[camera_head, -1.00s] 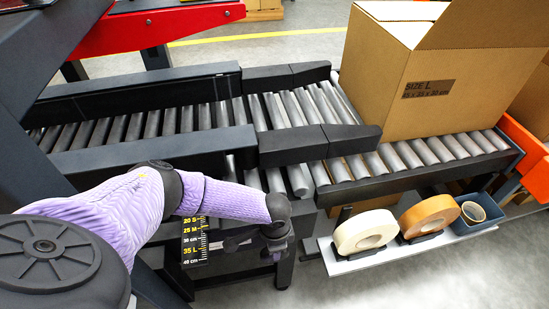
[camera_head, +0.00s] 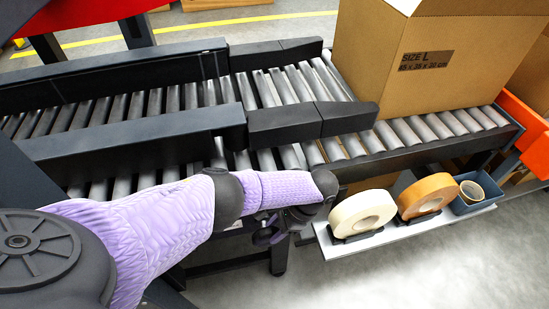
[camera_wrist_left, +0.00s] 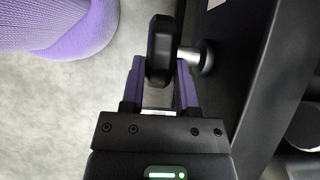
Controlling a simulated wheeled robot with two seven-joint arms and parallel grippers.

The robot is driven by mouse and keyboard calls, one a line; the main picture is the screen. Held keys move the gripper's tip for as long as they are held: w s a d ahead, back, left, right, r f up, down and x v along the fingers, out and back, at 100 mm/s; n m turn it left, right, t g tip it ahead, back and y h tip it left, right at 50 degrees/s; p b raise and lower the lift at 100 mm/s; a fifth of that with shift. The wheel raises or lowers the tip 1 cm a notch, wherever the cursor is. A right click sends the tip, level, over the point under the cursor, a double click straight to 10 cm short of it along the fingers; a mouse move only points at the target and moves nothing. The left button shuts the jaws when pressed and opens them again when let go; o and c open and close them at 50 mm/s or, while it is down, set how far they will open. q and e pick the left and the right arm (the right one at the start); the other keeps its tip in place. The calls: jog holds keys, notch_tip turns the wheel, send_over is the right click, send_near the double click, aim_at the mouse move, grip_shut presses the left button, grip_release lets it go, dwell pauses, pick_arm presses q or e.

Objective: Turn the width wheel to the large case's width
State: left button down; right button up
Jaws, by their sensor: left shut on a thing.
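The large case (camera_head: 425,85) is an open cardboard box marked SIZE L, standing on the rollers at the right in the head view. In the left wrist view, the black knob of the width wheel (camera_wrist_left: 160,48) sits between the two purple fingers of my left gripper (camera_wrist_left: 160,88), which is shut on it. A short metal shaft (camera_wrist_left: 197,58) joins it to the dark machine side. In the head view my left gripper (camera_head: 285,222) is below the near guide rail, and my forearm hides the width scale. My right gripper is out of view.
Two dark guide rails (camera_head: 130,137) run along the roller conveyor (camera_head: 440,127). A shelf (camera_head: 400,229) beside my gripper holds a cream tape roll (camera_head: 362,213), a tan tape roll (camera_head: 428,194) and a blue bin (camera_head: 477,203). The floor in front is open.

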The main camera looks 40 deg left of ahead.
pick_arm(q)
jog(key=shift+d+f, duration=0.1)
jog(key=shift+f, duration=0.05)
jog(key=shift+g, duration=0.3)
jog(key=shift+c, duration=1.8)
grip_release()
jog(key=p+v, duration=0.1)
jog(key=v, duration=0.9)
